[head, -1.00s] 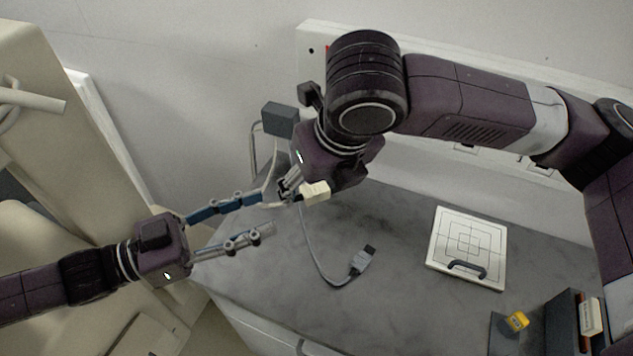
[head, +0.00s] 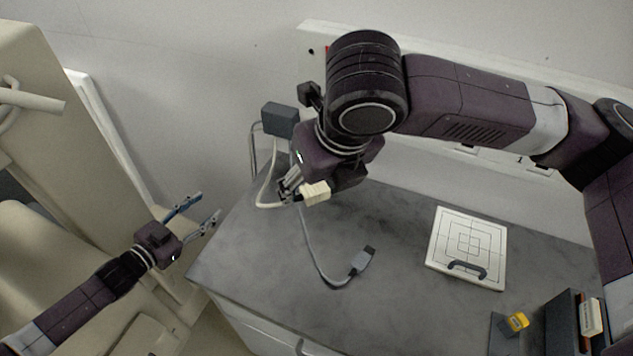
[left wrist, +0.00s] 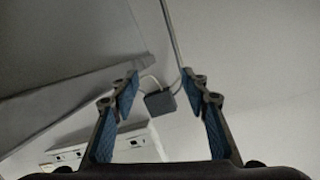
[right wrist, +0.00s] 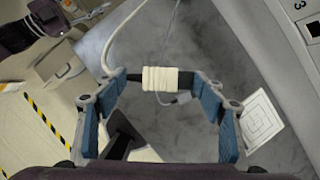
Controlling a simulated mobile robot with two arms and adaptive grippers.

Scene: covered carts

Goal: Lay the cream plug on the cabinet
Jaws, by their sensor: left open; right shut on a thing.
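The cream plug (head: 316,193) is held by my right gripper (head: 290,186) above the left back part of the grey cabinet top (head: 290,300). In the right wrist view the plug (right wrist: 160,78) sits between the fingertips of the right gripper (right wrist: 160,76), which is shut on it. A cream cable (head: 264,190) runs from it toward a dark grey box (head: 279,120) at the back. My left gripper (head: 200,212) is open and empty, left of the cabinet's edge. In the left wrist view its fingers (left wrist: 160,85) are spread with nothing between them.
A grey connector (head: 361,260) on a grey cable lies on the cabinet top. A white board with a square pattern and dark handle (head: 468,232) lies to the right. A yellow item (head: 516,322) and a dark holder (head: 567,320) stand at front right. The middle front is clear.

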